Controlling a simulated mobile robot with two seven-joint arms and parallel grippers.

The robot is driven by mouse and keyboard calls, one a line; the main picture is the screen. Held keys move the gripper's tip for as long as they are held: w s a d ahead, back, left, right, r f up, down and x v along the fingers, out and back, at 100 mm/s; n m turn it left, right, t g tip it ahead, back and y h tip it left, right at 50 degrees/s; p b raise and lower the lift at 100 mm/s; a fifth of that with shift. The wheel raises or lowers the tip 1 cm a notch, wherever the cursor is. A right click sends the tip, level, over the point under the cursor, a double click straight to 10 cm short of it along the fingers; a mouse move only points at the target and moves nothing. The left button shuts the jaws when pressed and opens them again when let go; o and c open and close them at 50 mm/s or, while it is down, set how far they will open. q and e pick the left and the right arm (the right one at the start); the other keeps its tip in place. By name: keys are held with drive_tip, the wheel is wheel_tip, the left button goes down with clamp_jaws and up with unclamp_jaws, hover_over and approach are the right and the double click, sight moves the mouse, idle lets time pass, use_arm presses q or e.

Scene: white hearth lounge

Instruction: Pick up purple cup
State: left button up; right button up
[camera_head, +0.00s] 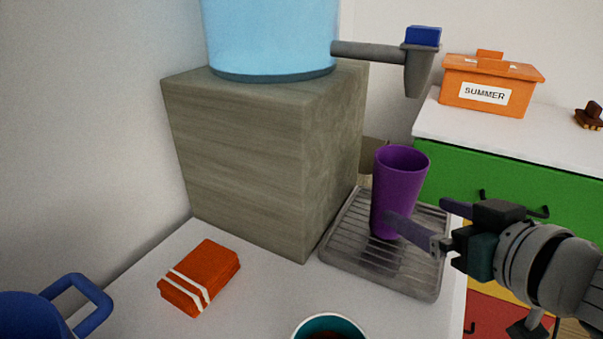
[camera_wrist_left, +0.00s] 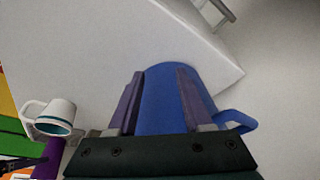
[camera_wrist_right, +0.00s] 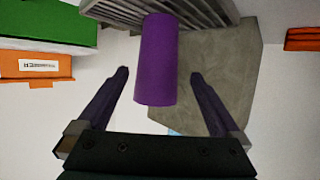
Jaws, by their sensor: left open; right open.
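The purple cup (camera_head: 400,180) stands upright on a grey drip tray (camera_head: 340,262), under the tap of the water dispenser. My right gripper (camera_head: 420,222) is open at the cup, with one finger in front of its lower part and the other to its right. In the right wrist view the purple cup (camera_wrist_right: 157,60) lies between and ahead of the open fingers of the right gripper (camera_wrist_right: 158,80); I cannot tell if they touch it. My left gripper (camera_wrist_left: 158,95) is open in the left wrist view, with a blue mug (camera_wrist_left: 167,100) between or beyond its fingers.
The dispenser has a blue tank (camera_head: 270,35) on a grey block (camera_head: 250,150) and a tap (camera_head: 418,65) above the cup. An orange-red packet (camera_head: 200,277), a teal-rimmed mug (camera_head: 330,326) and a blue pot or mug (camera_head: 30,315) are nearby. An orange box (camera_head: 490,85) stands at the right.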

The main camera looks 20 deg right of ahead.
sight(407, 204)
use_arm(q)
drive_tip(key=shift+d+f, duration=0.25)
drive_tip(key=shift+f, duration=0.05)
use_arm(e)
drive_tip(key=x, duration=0.3)
drive_tip(key=shift+w+d, duration=0.2)
use_arm(q)
drive_tip(key=shift+f+b, duration=0.25)
drive_tip(key=shift+b, duration=0.2)
use_arm(e)
drive_tip(key=shift+w+f, duration=0.3)
drive_tip(key=shift+w, duration=0.2)
use_arm(q)
drive_tip(key=shift+a+f+b, duration=0.1)
drive_tip(key=shift+f+b, duration=0.45)
drive_tip(key=shift+b, duration=0.05)
use_arm(e)
drive_tip(key=x, duration=0.4)
drive_tip(key=shift+w+f, duration=0.1)
drive_tip(key=shift+f, duration=0.05)
use_arm(q)
drive_tip(key=shift+a, duration=0.1)
use_arm(e)
drive_tip(key=c, duration=1)
clamp_jaws()
